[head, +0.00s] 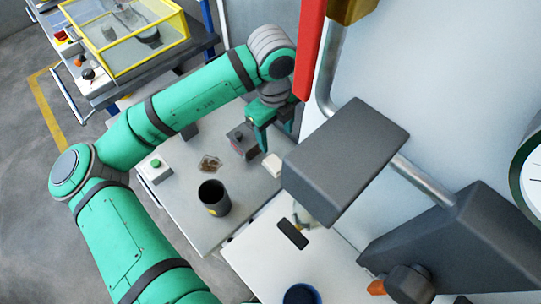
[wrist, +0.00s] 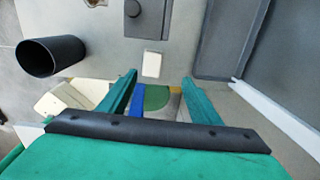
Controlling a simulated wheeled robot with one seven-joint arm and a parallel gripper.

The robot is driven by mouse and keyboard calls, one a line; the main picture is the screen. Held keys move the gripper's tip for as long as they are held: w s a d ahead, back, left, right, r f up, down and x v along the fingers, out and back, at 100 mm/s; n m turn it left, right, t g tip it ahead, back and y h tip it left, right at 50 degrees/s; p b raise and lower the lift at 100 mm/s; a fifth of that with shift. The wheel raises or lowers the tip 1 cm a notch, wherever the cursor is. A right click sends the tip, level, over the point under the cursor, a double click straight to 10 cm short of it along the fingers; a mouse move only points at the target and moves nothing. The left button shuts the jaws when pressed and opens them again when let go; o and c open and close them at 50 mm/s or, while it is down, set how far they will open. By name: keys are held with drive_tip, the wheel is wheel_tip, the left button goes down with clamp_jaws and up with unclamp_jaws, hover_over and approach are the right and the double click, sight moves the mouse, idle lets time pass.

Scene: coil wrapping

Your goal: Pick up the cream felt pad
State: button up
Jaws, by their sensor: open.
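The cream felt pad (head: 272,164) looks like a small pale block lying on the grey table, close to the big dark grey box on the pipe. In the wrist view the pad (wrist: 152,64) lies flat, just beyond the fingertips and slightly left of the middle between them. My gripper (head: 274,138) hangs over the back of the table near the pad. In the wrist view my gripper (wrist: 159,79) has its two green fingers spread apart, with nothing held between them. The pad is in full view there.
A dark grey box with a knob (head: 242,141) stands close to the pad. A black cup (head: 214,198), a small dish of brown bits (head: 209,163) and a green button box (head: 156,171) are on the table. The dark grey box on the pipe (head: 345,155) overhangs the right side.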

hover_over(274, 162)
wheel_tip(274, 162, down, 5)
drive_tip(key=shift+s+a+f, duration=0.1)
drive_tip(key=shift+a+f, duration=0.05)
drive_tip(key=shift+f, duration=0.05)
drive_tip(key=shift+d+f, duration=0.2)
drive_tip(key=shift+f, duration=2.75)
drive_tip(key=c, duration=1.1)
